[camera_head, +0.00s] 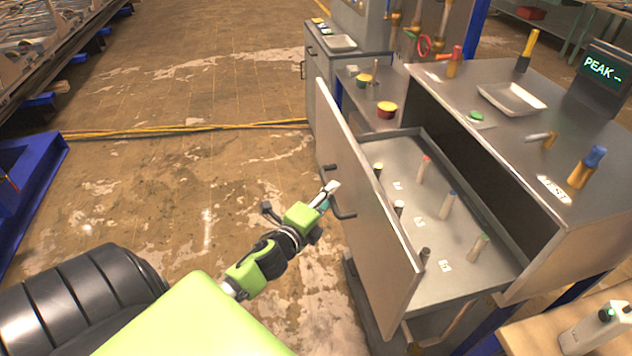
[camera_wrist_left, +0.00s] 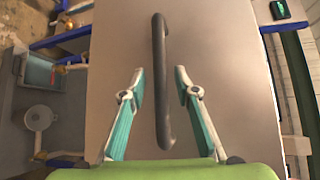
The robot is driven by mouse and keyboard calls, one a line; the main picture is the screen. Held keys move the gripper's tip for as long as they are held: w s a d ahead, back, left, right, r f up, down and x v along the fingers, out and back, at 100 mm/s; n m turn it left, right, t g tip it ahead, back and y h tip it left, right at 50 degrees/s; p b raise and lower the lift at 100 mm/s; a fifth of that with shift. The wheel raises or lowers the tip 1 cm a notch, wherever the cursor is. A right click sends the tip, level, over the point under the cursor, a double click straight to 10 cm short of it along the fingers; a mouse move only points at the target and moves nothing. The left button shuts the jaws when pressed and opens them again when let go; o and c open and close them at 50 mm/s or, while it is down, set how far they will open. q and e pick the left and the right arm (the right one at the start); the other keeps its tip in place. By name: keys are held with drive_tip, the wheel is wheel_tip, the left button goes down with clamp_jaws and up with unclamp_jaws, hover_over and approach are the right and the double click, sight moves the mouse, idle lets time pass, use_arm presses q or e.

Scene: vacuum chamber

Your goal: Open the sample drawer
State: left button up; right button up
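The sample drawer (camera_head: 465,282) stands pulled well out of the steel cabinet, its tray in plain view. Several capped sample vials (camera_head: 447,205) stand upright in it beside small numbered labels. The drawer front (camera_head: 377,232) carries a dark bar handle (camera_head: 341,197), which also shows in the left wrist view (camera_wrist_left: 160,80). My left gripper (camera_head: 330,192) is just in front of the drawer front, near the handle. In the left wrist view its two teal fingers (camera_wrist_left: 160,84) are spread, one on each side of the handle, with gaps between. My right gripper is not in view.
The cabinet top (camera_head: 520,130) holds a white tray (camera_head: 512,98), a PEAK display (camera_head: 601,72), a green button and several coloured-handled tools. A yellow cable (camera_head: 190,130) crosses the floor. Floor left of the drawer is open. A wooden surface with a white device (camera_head: 595,328) is at lower right.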

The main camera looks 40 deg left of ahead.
use_arm(q)
drive_tip(key=s+d+r, duration=0.1)
drive_tip(key=s, duration=0.9)
drive_tip(key=shift+s+d+r, duration=0.2)
drive_tip(key=shift+r, duration=0.1)
drive_tip(key=s+d+f+n+g+b, duration=0.1)
drive_tip(key=s+f+n+g, duration=0.25)
drive_tip(key=f, duration=0.85)
drive_tip(key=s+d+f+n+g, duration=0.2)
drive_tip(key=s+f, duration=0.2)
drive_tip(key=f, duration=0.8)
drive_tip(key=s+d+f+n+g+b, duration=0.1)
drive_tip(key=s+f+n+g, duration=0.2)
drive_tip(key=f, duration=0.9)
drive_tip(key=s+d+f+n+g+h+b, duration=0.1)
drive_tip(key=s+d+f+n+g, duration=0.2)
drive_tip(key=s+f, duration=0.7)
drive_tip(key=s+d+f+n+g+h, duration=0.1)
drive_tip(key=s+d+f+n+g, duration=0.2)
drive_tip(key=s+f, duration=0.7)
drive_tip(key=s+d+n, duration=0.1)
drive_tip(key=s+d, duration=0.1)
drive_tip(key=s, duration=0.5)
drive_tip(key=shift+d+g+b, duration=0.3)
drive_tip(key=shift+g+b, duration=0.05)
drive_tip(key=shift+b, duration=0.05)
